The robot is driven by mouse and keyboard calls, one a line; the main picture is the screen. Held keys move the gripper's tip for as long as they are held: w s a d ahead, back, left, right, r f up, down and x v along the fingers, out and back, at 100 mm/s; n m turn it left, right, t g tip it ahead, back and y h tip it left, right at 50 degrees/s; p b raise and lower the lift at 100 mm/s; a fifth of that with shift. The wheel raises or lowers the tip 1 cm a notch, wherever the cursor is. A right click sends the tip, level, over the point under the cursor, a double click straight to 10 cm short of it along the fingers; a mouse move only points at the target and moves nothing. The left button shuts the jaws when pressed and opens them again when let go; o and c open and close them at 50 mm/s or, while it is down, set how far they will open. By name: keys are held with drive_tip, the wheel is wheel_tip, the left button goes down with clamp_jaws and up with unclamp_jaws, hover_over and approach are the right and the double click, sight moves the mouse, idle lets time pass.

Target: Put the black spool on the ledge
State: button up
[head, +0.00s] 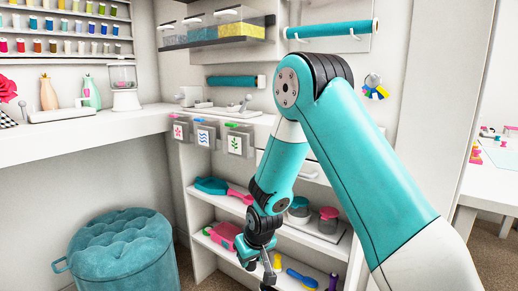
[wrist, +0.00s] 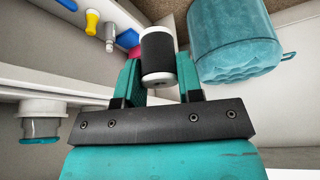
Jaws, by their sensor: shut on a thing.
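The black spool (wrist: 157,52), with white end caps, is between the fingers of my gripper (wrist: 159,74) in the wrist view. My gripper is shut on it. In the head view my gripper (head: 268,272) hangs low in front of the shelf unit, near the bottom edge of the picture; I cannot make out the spool clearly there. Narrow wall ledges (head: 75,60) with several coloured spools are at the upper left. I cannot tell for sure which surface is the ledge.
A teal tufted stool (head: 118,255) stands on the floor at left, and also shows in the wrist view (wrist: 235,40). A white counter (head: 70,140) holds vases and a jar. Open shelves (head: 300,238) hold tools and jars. Three label bins (head: 210,133) hang at the counter's front.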

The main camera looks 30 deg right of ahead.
drive_tip(key=s+d+r+m+p, duration=0.1)
drive_tip(key=d+r+p, duration=0.2)
drive_tip(key=r+p, duration=0.95)
drive_tip(key=s+d+r+p, duration=0.15)
drive_tip(key=r+p, duration=0.55)
drive_tip(key=r, duration=1)
drive_tip(key=d+r+m+p, duration=0.1)
drive_tip(key=d+r+p, duration=0.2)
drive_tip(key=r+p, duration=0.95)
drive_tip(key=shift+h, duration=0.3)
drive_tip(key=w+d+p, duration=0.1)
drive_tip(key=w+d, duration=0.1)
drive_tip(key=d, duration=0.4)
drive_tip(key=w+d+p, duration=0.2)
drive_tip(key=d, duration=0.4)
drive_tip(key=w+d+p, duration=0.1)
drive_tip(key=w+d, duration=0.1)
drive_tip(key=d, duration=0.4)
drive_tip(key=shift+d+r+p, duration=0.1)
drive_tip(key=shift+d+p, duration=0.2)
drive_tip(key=shift+p, duration=0.05)
wheel_tip(320, 180, down, 4)
drive_tip(key=shift+r+p, duration=0.1)
drive_tip(key=shift+p, duration=0.8)
drive_tip(key=shift+w+d+f+p, duration=0.1)
drive_tip(key=shift+d+f+p, duration=0.05)
drive_tip(key=shift+f+p, duration=0.4)
drive_tip(key=shift+f, duration=0.1)
